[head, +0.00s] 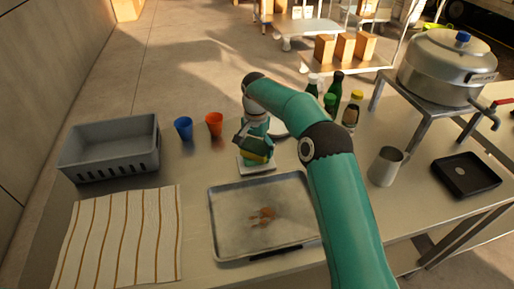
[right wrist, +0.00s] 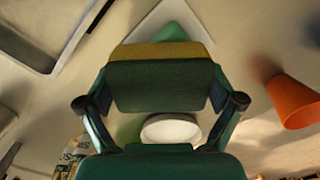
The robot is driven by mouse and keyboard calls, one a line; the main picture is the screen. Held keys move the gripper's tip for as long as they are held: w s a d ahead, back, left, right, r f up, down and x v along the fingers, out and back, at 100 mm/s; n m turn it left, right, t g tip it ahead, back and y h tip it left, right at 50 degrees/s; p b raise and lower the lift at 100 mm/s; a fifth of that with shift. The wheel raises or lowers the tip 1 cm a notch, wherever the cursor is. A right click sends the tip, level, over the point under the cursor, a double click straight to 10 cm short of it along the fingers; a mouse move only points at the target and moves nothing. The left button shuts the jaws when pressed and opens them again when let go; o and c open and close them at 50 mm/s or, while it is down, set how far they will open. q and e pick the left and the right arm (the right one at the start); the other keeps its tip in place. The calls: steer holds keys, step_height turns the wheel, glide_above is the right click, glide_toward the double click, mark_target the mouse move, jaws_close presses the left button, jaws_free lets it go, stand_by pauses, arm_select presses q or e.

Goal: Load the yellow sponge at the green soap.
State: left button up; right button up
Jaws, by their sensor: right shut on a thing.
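My right gripper (head: 257,146) reaches over the table from the right and is shut on the yellow sponge (head: 264,157). In the right wrist view, the sponge (right wrist: 165,50) shows a yellow layer and a dark green layer between the two fingers (right wrist: 160,88). The green soap (right wrist: 173,33) shows just beyond the sponge, on a pale square dish (right wrist: 187,16). In the head view the dish (head: 247,166) lies under the gripper. The sponge and gripper partly hide the soap, and I cannot tell whether sponge and soap touch. My left gripper is out of view.
A metal tray (head: 228,233) lies in front of the dish. Several bottles (head: 331,103) stand behind my arm. A striped cloth (head: 120,235) lies front left.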

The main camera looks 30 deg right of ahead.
mark_target(256, 145)
steer(key=shift+f, duration=0.4)
steer(key=shift+s, duration=0.1)
stand_by(1.3)
step_height(256, 145, up, 5)
steer(key=p, duration=0.4)
steer(key=shift+f, duration=0.1)
steer(key=shift+r+p, duration=1)
steer(key=shift+r, duration=0.15)
